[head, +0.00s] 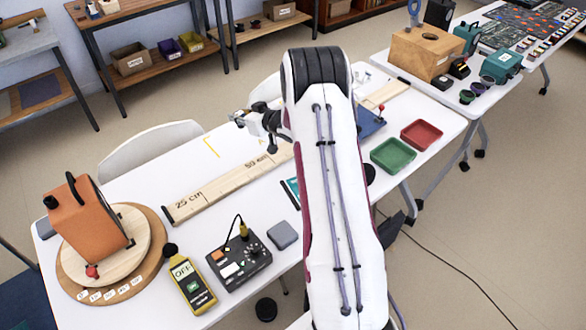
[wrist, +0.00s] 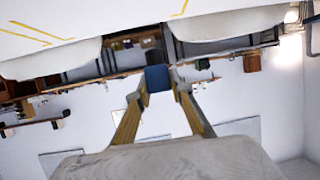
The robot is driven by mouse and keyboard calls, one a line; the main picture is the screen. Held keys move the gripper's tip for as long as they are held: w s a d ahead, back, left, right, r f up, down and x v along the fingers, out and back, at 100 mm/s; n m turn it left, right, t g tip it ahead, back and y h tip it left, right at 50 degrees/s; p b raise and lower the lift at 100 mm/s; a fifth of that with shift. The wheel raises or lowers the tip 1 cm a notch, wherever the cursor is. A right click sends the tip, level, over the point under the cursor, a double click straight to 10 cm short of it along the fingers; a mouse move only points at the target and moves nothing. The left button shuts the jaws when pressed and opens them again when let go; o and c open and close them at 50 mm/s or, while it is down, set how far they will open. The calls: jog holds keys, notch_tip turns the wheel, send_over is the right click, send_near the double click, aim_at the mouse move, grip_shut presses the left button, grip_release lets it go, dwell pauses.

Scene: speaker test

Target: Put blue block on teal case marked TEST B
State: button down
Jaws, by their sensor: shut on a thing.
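In the wrist view the blue block (wrist: 157,77) is between the fingertips of my gripper (wrist: 160,88), which is shut on it. In the head view my gripper (head: 258,122) is above the far edge of the white table, left of my arm; the block is too small to make out there. A teal case (head: 503,61) with a pale label stands on the right-hand table, and another teal case (head: 467,36) stands behind it. The labels are too small to read, so I cannot tell which is TEST B. The gripper is well apart from both.
An orange speaker (head: 88,222) stands on a round wooden turntable (head: 153,272). A wooden ruler board (head: 215,184), a yellow meter (head: 191,286) and a black control box (head: 239,262) lie on the table. Green (head: 393,156) and red (head: 421,135) trays are right of my arm. A wooden box (head: 425,54) stands near the teal cases.

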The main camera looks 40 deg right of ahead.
jog(key=s+d+m+h, duration=0.2)
jog(key=s+d+h, duration=0.1)
jog(key=s+d, duration=1.1)
jog(key=s+a+y, duration=0.1)
jog(key=s+a, duration=0.3)
jog(key=s, duration=0.2)
jog(key=s+a+n, duration=0.1)
jog(key=s+a, duration=0.3)
jog(key=s, duration=0.3)
jog(key=shift+s+a+r+y, duration=0.15)
jog(key=shift+r+y, duration=0.25)
jog(key=shift+r, duration=0.05)
jog(key=shift+f, duration=2.9)
jog(key=shift+f, duration=2.1)
